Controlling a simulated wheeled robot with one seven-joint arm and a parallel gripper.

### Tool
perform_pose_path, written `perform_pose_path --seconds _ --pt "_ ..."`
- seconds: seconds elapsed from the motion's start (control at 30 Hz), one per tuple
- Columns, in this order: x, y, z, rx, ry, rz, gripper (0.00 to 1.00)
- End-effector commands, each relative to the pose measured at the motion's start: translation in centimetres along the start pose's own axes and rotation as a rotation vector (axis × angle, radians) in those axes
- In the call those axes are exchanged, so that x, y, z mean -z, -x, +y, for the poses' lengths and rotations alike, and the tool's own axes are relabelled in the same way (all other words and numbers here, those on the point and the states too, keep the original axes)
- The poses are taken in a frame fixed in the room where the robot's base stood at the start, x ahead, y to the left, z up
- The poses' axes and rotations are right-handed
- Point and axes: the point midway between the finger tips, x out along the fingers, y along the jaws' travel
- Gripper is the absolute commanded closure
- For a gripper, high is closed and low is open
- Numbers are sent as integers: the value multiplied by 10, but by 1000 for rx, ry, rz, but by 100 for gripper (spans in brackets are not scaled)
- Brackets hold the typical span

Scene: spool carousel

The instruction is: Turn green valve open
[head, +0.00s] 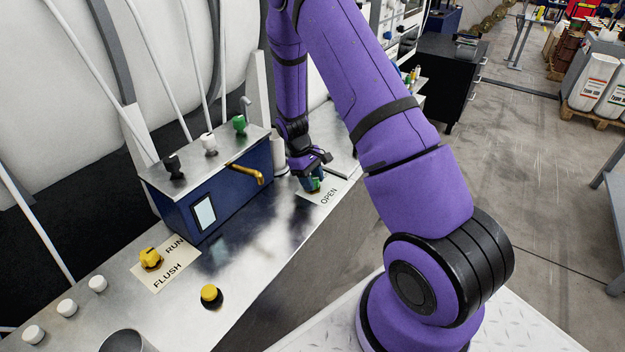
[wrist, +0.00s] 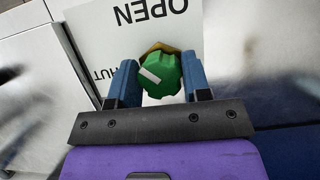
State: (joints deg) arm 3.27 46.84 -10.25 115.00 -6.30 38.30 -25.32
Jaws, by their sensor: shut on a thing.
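The green valve (wrist: 164,78) is an octagonal-looking green knob with a white pointer stripe, on a white label plate (wrist: 110,40). The stripe lies on the knob's left half in the wrist view, towards the partly hidden SHUT lettering; OPEN is printed upside down above. My gripper (wrist: 160,84) has its two blue fingers on either side of the knob and is shut on it. In the head view, the gripper (head: 312,176) points down at the bench, with a bit of the green valve (head: 317,184) showing beside the OPEN lettering.
Left of my gripper stands a blue box (head: 215,200) with a brass spout (head: 248,174) and black, white and green knobs on top. A yellow RUN/FLUSH knob (head: 151,257) and a yellow-topped button (head: 210,294) are nearer on the metal bench (head: 255,270).

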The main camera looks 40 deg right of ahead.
Motion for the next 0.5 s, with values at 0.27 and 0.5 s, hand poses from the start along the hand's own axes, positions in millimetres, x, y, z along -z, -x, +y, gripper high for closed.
perform_pose_path --seconds 0.27,0.5 --pt "0 0 1 102 -245 3 80" --pt "0 1 1 184 -443 2 80"
